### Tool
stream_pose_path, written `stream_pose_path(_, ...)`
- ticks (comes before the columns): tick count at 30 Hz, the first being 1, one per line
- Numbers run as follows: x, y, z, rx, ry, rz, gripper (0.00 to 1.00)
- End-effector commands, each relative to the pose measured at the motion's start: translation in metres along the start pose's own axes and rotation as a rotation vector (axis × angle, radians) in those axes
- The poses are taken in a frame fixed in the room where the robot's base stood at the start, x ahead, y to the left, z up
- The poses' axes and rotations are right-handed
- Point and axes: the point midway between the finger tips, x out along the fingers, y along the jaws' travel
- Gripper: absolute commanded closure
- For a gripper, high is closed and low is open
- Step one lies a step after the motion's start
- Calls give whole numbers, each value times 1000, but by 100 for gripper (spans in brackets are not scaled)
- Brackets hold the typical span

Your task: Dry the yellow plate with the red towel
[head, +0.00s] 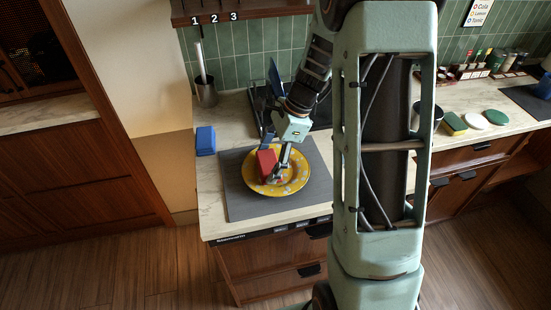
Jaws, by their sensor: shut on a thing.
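The yellow plate (300,182) with pale spots lies on a dark grey mat (236,200) on the counter. The red towel (266,163) is a small folded block over the left part of the plate. My gripper (275,176) points down over the plate and is shut on the red towel at its right side. The towel looks to be on or very close to the plate's surface; I cannot tell if it touches. The fingertips are small and partly hidden by the towel.
A blue block (205,140) lies left of the mat. A grey utensil holder (206,92) and a dark rack (262,105) stand behind. My arm hides the counter's middle. Sponges (455,123), a white disc (475,120) and spice jars (490,65) are at right.

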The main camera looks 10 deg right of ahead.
Motion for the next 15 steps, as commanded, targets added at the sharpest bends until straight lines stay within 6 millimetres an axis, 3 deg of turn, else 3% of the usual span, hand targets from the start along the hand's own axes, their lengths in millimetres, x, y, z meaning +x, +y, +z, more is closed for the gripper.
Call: stream_pose_path(15,-16,0,-35,2,-1,1,48)
